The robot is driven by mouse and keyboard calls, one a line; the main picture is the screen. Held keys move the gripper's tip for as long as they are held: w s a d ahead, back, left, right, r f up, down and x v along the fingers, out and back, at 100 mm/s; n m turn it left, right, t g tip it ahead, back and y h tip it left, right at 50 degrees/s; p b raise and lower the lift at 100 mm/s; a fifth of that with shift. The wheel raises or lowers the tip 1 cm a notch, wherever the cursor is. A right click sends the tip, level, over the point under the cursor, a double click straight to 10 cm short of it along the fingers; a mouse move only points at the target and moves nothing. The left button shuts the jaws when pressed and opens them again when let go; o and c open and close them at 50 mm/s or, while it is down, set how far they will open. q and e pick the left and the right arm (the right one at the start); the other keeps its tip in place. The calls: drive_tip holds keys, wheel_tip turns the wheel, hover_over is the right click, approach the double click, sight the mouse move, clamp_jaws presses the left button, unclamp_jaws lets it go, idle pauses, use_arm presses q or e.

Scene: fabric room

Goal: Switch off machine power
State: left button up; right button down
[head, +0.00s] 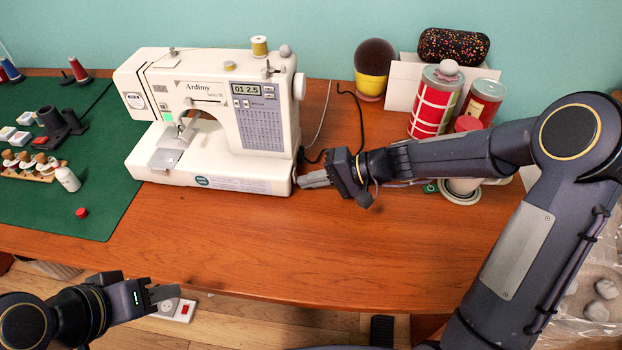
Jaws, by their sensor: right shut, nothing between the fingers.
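The white sewing machine (215,120) stands on the wooden table. Its display (254,89) reads "01 2.5", and a light glows near its needle. My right gripper (303,181) is shut and empty, with its fingertips at the lower right end of the machine's base. Whether the tips touch the machine is not clear. The power switch cannot be made out; that side of the base faces away or is behind the fingers. My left gripper (168,292) is low at the front left, below the table edge and away from the machine; its finger gap is not clear.
A black cable (361,118) runs behind the machine's right side. Red tins (435,105) and a cup (372,75) stand at the back right. A green mat (100,205) with spools and small parts lies left. The front middle table is clear. A power strip (184,310) lies on the floor.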

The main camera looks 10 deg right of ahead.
drive_tip(key=b, duration=0.2)
drive_tip(key=shift+w+a+f+b, duration=0.1)
drive_tip(key=shift+a+f+b, duration=0.05)
drive_tip(key=shift+f+b, duration=0.2)
drive_tip(key=shift+r+y+p, duration=0.25)
drive_tip(key=shift+y+p, duration=0.05)
drive_tip(key=shift+p, duration=0.05)
drive_tip(key=shift+r, duration=0.15)
drive_tip(key=shift+r+p, duration=0.4)
drive_tip(key=shift+r, duration=0.35)
